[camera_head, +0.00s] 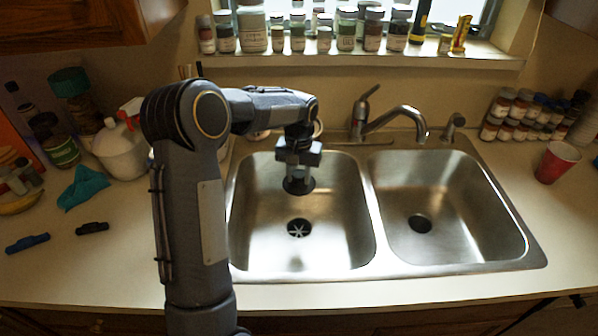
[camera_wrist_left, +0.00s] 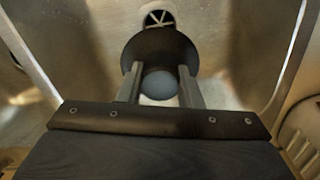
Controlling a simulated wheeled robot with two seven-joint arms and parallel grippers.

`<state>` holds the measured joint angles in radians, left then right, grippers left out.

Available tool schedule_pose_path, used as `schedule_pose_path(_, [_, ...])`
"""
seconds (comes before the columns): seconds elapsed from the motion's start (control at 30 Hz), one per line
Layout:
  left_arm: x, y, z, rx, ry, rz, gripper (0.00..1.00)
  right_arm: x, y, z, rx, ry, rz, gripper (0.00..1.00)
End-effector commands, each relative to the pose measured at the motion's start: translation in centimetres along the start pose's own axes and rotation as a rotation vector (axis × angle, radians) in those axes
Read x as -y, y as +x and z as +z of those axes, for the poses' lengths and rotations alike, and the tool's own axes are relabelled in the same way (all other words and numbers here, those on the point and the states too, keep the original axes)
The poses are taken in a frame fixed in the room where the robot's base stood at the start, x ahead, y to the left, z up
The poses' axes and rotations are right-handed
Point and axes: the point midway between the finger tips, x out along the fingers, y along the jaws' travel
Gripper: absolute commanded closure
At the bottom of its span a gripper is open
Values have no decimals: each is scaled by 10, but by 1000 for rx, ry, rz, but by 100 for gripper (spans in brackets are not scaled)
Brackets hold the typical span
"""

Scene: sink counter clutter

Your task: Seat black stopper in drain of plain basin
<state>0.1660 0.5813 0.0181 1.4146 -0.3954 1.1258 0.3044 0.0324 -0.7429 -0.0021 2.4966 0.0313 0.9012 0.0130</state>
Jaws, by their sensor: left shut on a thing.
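My left gripper (camera_head: 299,172) is shut on the black stopper (camera_head: 298,187), a dark round disc held above the left basin (camera_head: 345,235). In the left wrist view the fingers (camera_wrist_left: 160,84) clasp a pale grey knob on top of the stopper (camera_wrist_left: 158,45). The left basin's drain (camera_head: 298,229) has a light star-shaped strainer and is uncovered; it shows partly past the stopper's edge in the wrist view (camera_wrist_left: 158,19). The right basin (camera_head: 460,195) has a drain (camera_head: 420,224) that looks like a plain dark hole. My right gripper is out of view.
The faucet (camera_head: 395,120) stands behind the sink, its spout near the divider (camera_head: 371,205). Paint jars (camera_head: 525,115) and a red cup (camera_head: 557,162) stand at right.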

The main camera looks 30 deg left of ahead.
Motion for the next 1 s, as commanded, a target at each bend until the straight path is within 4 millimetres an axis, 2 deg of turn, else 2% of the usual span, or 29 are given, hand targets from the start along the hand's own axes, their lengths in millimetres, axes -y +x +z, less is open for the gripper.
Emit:
schedule_pose_path(0.03, [0, 11, 0, 1, 0, 0, 100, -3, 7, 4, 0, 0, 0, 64])
schedule_pose_path(1.0, [0, 128, 0, 1, 1, -1, 100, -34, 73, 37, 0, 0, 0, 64])
